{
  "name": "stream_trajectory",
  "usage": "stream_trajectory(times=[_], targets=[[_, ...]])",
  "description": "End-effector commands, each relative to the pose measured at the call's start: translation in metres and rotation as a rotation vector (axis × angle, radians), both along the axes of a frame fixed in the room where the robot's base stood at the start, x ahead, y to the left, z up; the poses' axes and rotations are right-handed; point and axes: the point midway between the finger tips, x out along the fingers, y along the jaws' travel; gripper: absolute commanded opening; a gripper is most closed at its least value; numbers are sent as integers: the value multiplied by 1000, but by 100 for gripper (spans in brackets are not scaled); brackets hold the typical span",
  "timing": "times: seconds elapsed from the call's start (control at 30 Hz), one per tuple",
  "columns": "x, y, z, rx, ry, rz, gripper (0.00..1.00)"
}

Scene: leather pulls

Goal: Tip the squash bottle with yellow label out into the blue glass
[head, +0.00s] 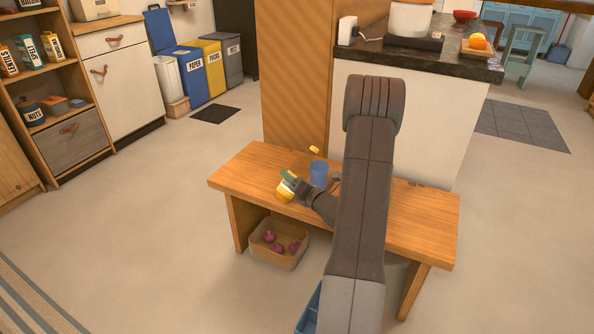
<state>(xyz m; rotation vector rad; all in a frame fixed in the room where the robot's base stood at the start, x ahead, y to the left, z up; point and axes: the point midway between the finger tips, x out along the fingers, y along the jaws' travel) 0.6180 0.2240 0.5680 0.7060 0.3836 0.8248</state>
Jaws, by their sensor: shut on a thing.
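The squash bottle with yellow label (284,190) is in my gripper (294,187), over the left part of the wooden bench. It is small in view and partly covered by the gripper's fingers; its exact tilt is hard to tell. The blue glass (319,173) stands upright on the bench, just right of the bottle and behind the gripper. My gripper is shut on the bottle. Whether anything is in the glass cannot be seen.
The bench (420,220) has bare top to the right, partly hidden by my arm. A small yellow thing (314,149) shows behind the glass. A bin with purple items (278,258) sits under the bench. A wooden panel (296,80) and a white counter (430,120) stand behind.

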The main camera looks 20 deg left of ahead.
Motion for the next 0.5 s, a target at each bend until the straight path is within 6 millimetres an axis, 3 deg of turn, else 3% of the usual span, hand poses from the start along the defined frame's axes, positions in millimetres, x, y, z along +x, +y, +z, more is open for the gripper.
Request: stream_trajectory(times=[0.2,0.5], targets=[[-17,12,-3,163,228,2,24],[-21,15,19,280,379,2,24]])
